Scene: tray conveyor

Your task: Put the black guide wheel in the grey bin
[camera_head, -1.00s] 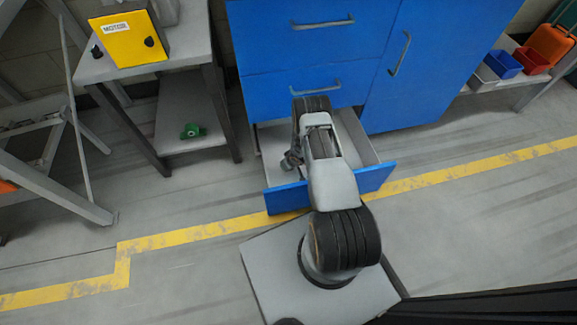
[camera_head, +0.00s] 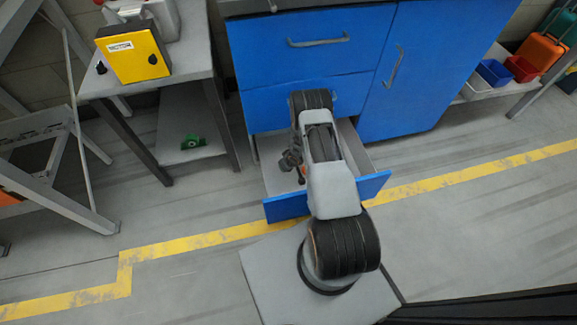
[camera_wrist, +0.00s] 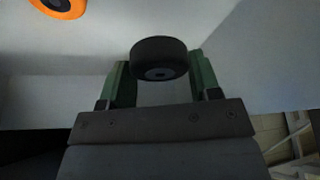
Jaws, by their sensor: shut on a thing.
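My gripper (camera_wrist: 162,80) has two green fingers in the wrist view and is shut on the black guide wheel (camera_wrist: 160,50), a dark round roller with a grey hub. The wheel sits between the fingertips. In the head view my arm reaches over the open blue drawer (camera_head: 287,207), and the wheel cannot be made out there. The grey bin (camera_head: 474,90) stands on a low shelf at the right, leftmost beside a blue bin (camera_head: 494,73) and a red bin (camera_head: 522,69). My gripper is far from it.
An orange-rimmed wheel (camera_wrist: 60,5) lies in the drawer. The blue cabinet (camera_head: 420,70) stands behind it. A table with a yellow motor box (camera_head: 134,52) is at the left, with a green part (camera_head: 192,141) on its lower shelf. The floor at the right is clear.

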